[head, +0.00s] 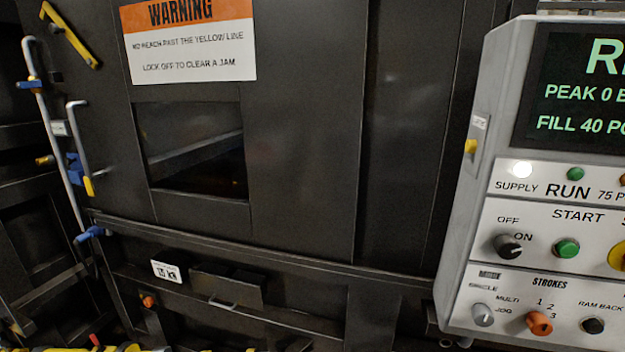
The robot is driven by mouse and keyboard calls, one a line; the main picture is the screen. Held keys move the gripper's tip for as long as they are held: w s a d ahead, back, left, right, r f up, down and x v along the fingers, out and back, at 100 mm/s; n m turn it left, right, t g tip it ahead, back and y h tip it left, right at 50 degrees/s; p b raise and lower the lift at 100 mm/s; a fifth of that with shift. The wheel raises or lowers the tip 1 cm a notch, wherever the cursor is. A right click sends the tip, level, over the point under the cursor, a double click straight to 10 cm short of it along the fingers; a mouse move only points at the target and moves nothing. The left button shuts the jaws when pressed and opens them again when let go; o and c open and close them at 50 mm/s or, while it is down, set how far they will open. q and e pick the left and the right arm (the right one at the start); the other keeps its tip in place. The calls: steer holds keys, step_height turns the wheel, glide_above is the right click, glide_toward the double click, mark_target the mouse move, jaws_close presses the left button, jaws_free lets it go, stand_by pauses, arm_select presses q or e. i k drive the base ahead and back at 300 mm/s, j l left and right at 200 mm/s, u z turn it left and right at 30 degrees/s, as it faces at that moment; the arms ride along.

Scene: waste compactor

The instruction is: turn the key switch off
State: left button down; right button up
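The key switch (508,246) is a dark round knob on the white control panel at the right of the head view. The word OFF is printed above it to the left and ON to its upper right. Its pointer is too small to read with certainty. The screen (585,90) above is lit with green text, and a white lamp (522,169) is by the word SUPPLY. Neither of my grippers shows in the head view.
A green START button (566,248) sits just right of the switch. Below are a grey mode knob (483,315), an orange strokes knob (540,323) and a black knob (592,325). The dark compactor front (300,170) fills the middle, with pipes (75,150) at left.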

mark_target(507, 246)
steer(key=k+z, duration=0.1)
steer(key=z, duration=1.45)
